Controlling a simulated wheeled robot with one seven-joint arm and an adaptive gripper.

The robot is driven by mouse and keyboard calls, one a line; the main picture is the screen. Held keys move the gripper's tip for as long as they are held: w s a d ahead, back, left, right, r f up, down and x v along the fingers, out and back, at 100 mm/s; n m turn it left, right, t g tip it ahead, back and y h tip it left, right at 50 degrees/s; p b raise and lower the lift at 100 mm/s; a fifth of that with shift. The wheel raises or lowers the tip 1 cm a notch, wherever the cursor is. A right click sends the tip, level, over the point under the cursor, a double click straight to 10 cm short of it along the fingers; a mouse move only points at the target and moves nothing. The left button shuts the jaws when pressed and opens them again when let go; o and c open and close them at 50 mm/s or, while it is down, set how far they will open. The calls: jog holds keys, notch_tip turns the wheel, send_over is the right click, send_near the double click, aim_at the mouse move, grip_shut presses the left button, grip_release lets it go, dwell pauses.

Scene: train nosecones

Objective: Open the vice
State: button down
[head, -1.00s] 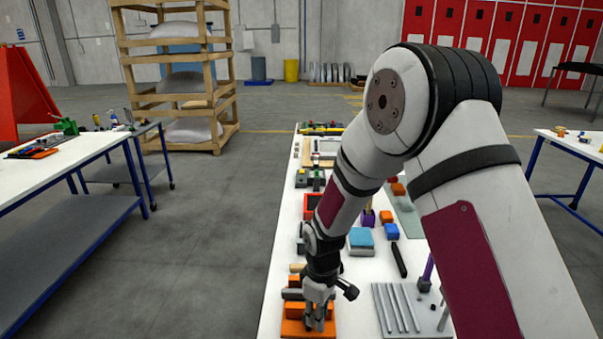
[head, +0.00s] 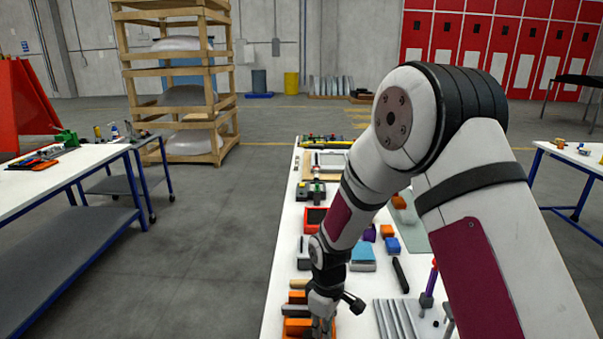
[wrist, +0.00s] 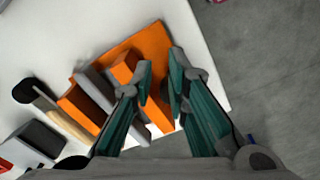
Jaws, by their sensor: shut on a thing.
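The orange vice with grey jaws (head: 296,326) is at the near end of the white table, partly cut off by the lower edge of the head view. It also shows in the wrist view (wrist: 152,45), where its orange base, upright orange blocks and grey jaw plates lie left of and beneath the fingers. My gripper (head: 320,330) is low at the vice's right side. In the wrist view its two teal fingers (wrist: 161,72) point at the orange part and are shut on a part of the vice. The exact part between the fingertips is hard to make out.
The white table (head: 283,270) carries several tools and blocks beyond the vice. A black-ended item (wrist: 25,92) and a grey-black block (wrist: 40,140) lie left of the vice. Grey floor (wrist: 260,60) is open past the table edge.

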notch_tip(320, 180, up, 5)
jog(key=shift+s+p, duration=0.1)
jog(key=shift+p, duration=0.5)
jog(key=f, duration=0.1)
jog(key=s+a+f+b, duration=0.1)
jog(key=f, duration=0.1)
jog(key=f+b, duration=0.1)
jog(key=shift+s+a+f, duration=0.4)
jog(key=shift+s+f+b, duration=0.15)
jog(key=shift+f+b, duration=0.25)
jog(key=shift+f, duration=0.2)
jog(key=shift+f, duration=0.1)
dwell(0.3)
dwell(0.4)
